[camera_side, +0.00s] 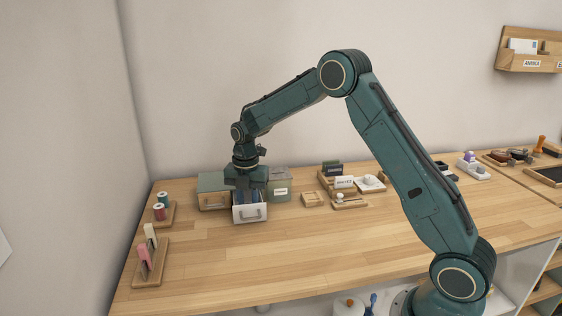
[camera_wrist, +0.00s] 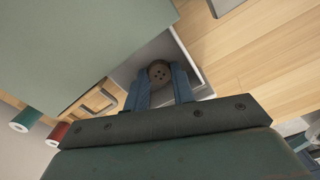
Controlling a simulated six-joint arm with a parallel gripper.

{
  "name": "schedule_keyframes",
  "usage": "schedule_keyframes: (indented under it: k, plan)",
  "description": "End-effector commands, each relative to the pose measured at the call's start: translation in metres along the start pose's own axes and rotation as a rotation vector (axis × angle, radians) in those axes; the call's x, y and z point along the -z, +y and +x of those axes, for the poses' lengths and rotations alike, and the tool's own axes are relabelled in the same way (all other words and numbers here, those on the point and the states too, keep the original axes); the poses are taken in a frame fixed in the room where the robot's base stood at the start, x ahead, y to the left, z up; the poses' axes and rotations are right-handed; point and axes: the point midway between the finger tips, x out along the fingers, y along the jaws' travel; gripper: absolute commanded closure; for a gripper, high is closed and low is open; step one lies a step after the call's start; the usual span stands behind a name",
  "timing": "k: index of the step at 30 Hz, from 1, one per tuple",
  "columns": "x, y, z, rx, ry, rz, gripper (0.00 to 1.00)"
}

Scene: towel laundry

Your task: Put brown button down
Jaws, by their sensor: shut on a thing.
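The brown button (camera_wrist: 159,72) is round and dark with small holes, and shows in the wrist view. My gripper (camera_wrist: 159,85) is shut on it, with the button between the tips of its two blue fingers. Below the button is an open white drawer (camera_wrist: 195,78). In the side view my gripper (camera_side: 249,196) points down over and partly into the open drawer (camera_side: 250,213). The button is hidden there. I cannot tell whether the button touches the drawer floor.
A green-topped cabinet (camera_side: 213,182) stands behind and left of the drawer, and a green box (camera_side: 280,183) stands to its right. Thread spools (camera_side: 160,212) are at the left. A small wooden tray (camera_side: 313,199) is to the right.

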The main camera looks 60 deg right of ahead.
Motion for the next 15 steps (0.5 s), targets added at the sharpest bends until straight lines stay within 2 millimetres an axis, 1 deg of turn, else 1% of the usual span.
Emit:
schedule_keyframes:
  k: [8,9,10,15]
  plan:
    - [0.0001,-0.0002,0.003,0.001,0.001,0.0,0.96]
    - [0.0001,-0.0002,0.0029,0.001,0.001,0.0,0.69]
    - [0.0001,-0.0001,0.0028,0.001,0.001,0.0,0.66]
    - [0.0001,-0.0001,0.0025,0.001,0.0,0.0,0.66]
